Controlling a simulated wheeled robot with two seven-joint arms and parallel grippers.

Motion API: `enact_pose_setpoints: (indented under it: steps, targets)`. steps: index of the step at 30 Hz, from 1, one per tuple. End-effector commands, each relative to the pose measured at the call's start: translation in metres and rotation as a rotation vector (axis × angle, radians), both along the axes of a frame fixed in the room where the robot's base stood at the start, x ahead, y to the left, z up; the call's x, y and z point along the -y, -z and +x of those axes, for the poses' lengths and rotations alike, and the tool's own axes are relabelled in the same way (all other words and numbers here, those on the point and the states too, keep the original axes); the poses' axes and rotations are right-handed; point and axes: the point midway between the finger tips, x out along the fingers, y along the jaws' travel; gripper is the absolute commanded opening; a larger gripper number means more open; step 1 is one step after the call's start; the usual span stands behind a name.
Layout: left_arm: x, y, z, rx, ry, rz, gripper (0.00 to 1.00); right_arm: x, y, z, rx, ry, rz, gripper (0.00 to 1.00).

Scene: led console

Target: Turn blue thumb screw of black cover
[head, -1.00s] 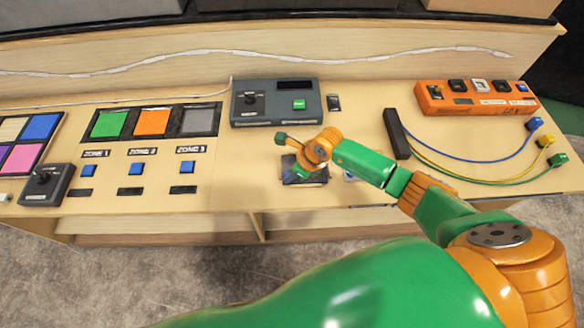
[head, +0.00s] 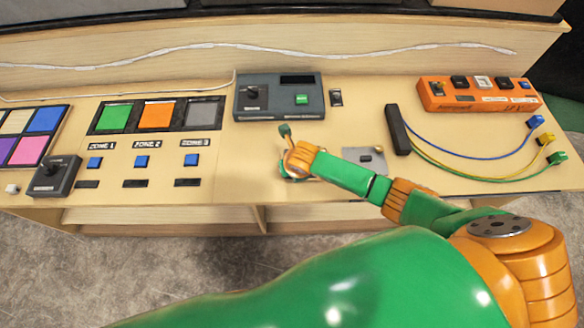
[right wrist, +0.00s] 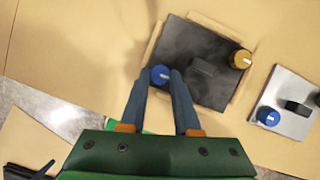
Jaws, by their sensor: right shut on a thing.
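The black cover (right wrist: 185,70) lies on the tabletop in the right wrist view, with a dark raised handle in its middle. The blue thumb screw (right wrist: 160,74) is at its near-left corner, and a yellow thumb screw (right wrist: 240,59) is at its far-right corner. My right gripper (right wrist: 163,76) is shut on the blue thumb screw, a finger on each side of it. In the head view, my right wrist (head: 298,160) hides most of the black cover and the fingertips. My left gripper is not in view.
A silver cover (right wrist: 290,104) with its own blue screw (right wrist: 268,116) lies close to the right. In the head view, a grey control box (head: 278,98) stands behind my wrist. A black block (head: 397,130) with coloured cables lies to the right.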

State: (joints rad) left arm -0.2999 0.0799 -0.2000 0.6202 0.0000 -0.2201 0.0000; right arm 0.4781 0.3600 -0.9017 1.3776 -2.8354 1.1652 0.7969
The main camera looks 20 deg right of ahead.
Motion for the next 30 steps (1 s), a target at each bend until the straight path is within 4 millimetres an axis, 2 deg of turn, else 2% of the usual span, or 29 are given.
enact_pose_setpoints:
  steps: [19,20,21,23,30]
  targets:
    - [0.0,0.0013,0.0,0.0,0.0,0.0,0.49,-0.0004,-0.0033,0.0032,0.01,0.046,0.002,0.0]
    - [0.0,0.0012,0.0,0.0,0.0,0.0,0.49,-0.0003,-0.0033,0.0033,0.01,0.046,0.001,0.36]
    - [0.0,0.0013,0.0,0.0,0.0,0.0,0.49,-0.0003,-0.0031,0.0031,0.01,0.046,0.001,0.47]
    - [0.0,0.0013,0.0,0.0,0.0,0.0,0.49,-0.0003,-0.0027,0.0027,0.008,0.045,0.0,0.62]
    - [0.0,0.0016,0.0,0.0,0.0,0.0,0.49,-0.0003,-0.0014,0.0014,0.004,0.045,0.0,0.62]
